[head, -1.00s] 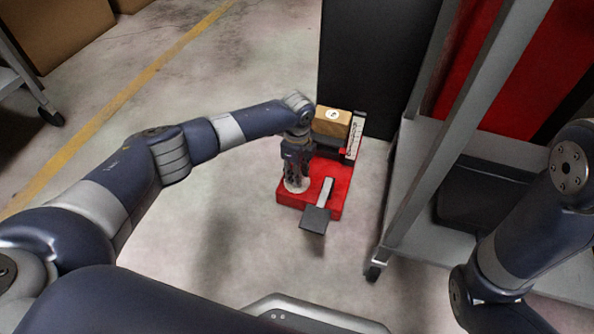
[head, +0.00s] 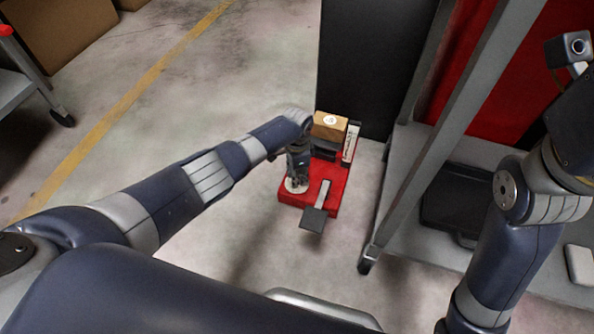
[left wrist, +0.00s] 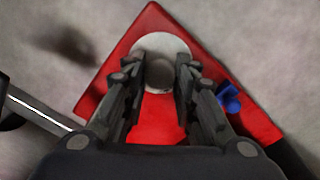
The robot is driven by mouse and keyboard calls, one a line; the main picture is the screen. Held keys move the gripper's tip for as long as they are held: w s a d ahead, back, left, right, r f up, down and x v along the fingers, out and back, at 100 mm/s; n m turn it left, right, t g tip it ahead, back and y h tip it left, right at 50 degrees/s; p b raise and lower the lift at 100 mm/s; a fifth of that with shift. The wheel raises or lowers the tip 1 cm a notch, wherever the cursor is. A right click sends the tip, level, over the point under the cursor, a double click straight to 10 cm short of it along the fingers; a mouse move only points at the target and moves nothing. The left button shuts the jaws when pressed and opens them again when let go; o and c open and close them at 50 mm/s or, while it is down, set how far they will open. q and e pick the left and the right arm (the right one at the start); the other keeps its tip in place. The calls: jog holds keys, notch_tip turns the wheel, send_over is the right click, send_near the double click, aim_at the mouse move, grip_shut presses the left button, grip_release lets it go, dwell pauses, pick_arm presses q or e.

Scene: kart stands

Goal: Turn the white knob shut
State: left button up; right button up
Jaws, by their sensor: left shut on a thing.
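The white knob (left wrist: 160,73) shows in the left wrist view as a round grey-white post on a pale disc (left wrist: 163,45). The disc sits on the red base (left wrist: 112,80), which also shows in the head view (head: 335,190). My left gripper (left wrist: 158,82) has one finger on each side of the knob and is shut on it. In the head view the left gripper (head: 297,183) points down over the disc and mostly hides the knob. My right arm is at the right, and its gripper fingers are not clearly in view.
A wooden block (head: 330,126) sits at the back of the red base, beside a marked white strip (head: 351,143). A grey pedal (head: 314,218) juts out in front. A blue part (left wrist: 229,97) is right of the knob. A grey cart (head: 414,200) stands at the right.

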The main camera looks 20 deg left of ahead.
pick_arm(q)
jog(key=n+p, duration=0.1)
jog(key=n, duration=0.4)
jog(key=shift+n+p, duration=0.3)
jog(key=shift+n, duration=0.1)
dwell(0.4)
jog(key=o, duration=1.1)
notch_tip(320, 180, up, 12)
dwell(0.6)
